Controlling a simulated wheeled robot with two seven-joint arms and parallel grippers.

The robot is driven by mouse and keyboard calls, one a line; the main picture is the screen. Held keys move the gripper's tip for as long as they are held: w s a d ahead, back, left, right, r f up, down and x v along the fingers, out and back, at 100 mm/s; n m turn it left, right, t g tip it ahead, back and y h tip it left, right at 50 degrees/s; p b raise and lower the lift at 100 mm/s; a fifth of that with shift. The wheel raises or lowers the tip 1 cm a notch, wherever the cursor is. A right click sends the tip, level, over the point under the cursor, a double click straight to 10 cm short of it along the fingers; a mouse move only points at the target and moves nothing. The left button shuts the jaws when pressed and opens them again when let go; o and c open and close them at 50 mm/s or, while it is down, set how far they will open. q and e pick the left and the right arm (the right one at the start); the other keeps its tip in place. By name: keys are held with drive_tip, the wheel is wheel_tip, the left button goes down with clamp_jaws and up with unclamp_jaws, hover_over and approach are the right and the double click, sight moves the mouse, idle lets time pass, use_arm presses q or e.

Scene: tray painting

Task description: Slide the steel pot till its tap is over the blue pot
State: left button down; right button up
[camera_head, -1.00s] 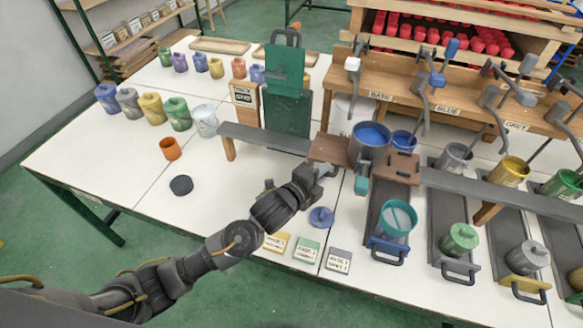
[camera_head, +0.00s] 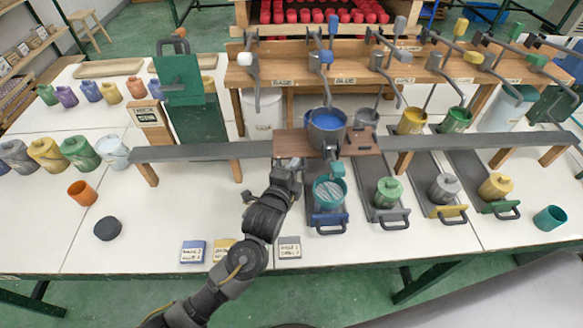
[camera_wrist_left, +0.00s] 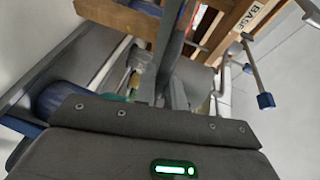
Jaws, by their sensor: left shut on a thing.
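The steel pot (camera_head: 327,126) holds blue paint and sits on a brown wooden carriage (camera_head: 362,143) on the grey rail. In the head view the tap is above the back edge of an open teal pot (camera_head: 330,190). That pot stands on a dark slide with a blue handle (camera_head: 328,222).
The grey rail (camera_head: 210,151) runs across the table. A dark disc (camera_head: 108,228), orange cup (camera_head: 82,192) and small label cards (camera_head: 193,251) lie left of my arm.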

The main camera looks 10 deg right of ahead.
use_arm(q)
drive_tip(key=c, duration=1.5)
unclamp_jaws()
drive_tip(key=shift+a, duration=0.1)
drive_tip(key=v, duration=1)
drive_tip(key=shift+s+a+r, duration=0.1)
drive_tip(key=shift+s+a, duration=0.1)
drive_tip(key=shift+s, duration=0.1)
